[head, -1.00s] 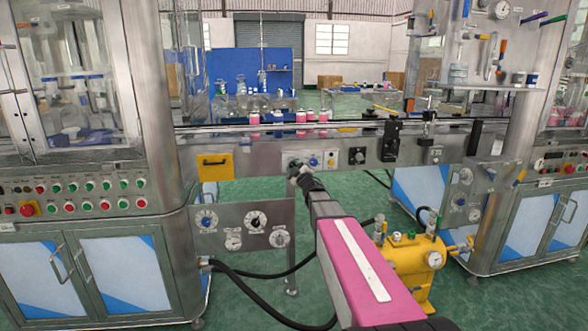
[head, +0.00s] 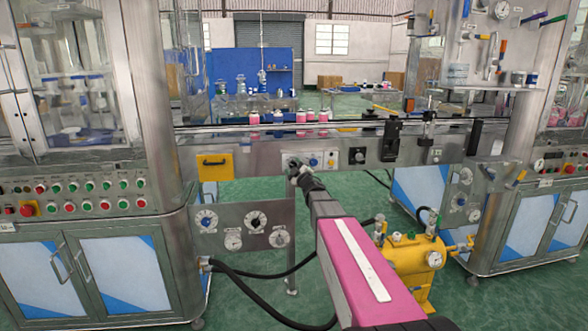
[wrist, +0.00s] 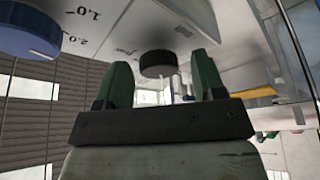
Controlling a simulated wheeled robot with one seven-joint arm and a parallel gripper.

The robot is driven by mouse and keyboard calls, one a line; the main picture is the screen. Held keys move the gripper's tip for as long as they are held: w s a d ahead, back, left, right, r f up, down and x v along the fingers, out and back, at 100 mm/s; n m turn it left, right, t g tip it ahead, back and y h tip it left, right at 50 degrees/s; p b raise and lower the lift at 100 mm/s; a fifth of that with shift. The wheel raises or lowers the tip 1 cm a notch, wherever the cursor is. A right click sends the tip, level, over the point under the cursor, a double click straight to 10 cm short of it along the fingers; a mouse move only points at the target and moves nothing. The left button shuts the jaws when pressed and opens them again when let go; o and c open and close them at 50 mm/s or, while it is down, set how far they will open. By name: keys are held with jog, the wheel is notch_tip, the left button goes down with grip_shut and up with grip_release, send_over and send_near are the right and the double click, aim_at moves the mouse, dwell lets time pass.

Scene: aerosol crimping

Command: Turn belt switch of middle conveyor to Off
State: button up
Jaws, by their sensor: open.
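The middle conveyor (head: 350,140) runs between the two steel machines. Its front carries a small light panel (head: 303,156) with a blue knob (head: 314,162) and another small control (head: 330,162) beside it. My gripper (head: 294,170) is at the left end of this panel and partly hides it. In the wrist view, a round black knob (wrist: 157,65) sits ahead, between the open green fingers of my gripper (wrist: 162,76), with gaps on both sides. A blue knob (wrist: 28,32) with scale numbers is at upper left. I cannot read the knob's set position.
A black knob on a separate plate (head: 357,156) is to the right. Below are a gauge panel (head: 242,222) and a yellow tank (head: 410,262).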

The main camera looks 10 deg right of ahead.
jog(key=v, duration=1)
jog(key=shift+s, duration=0.4)
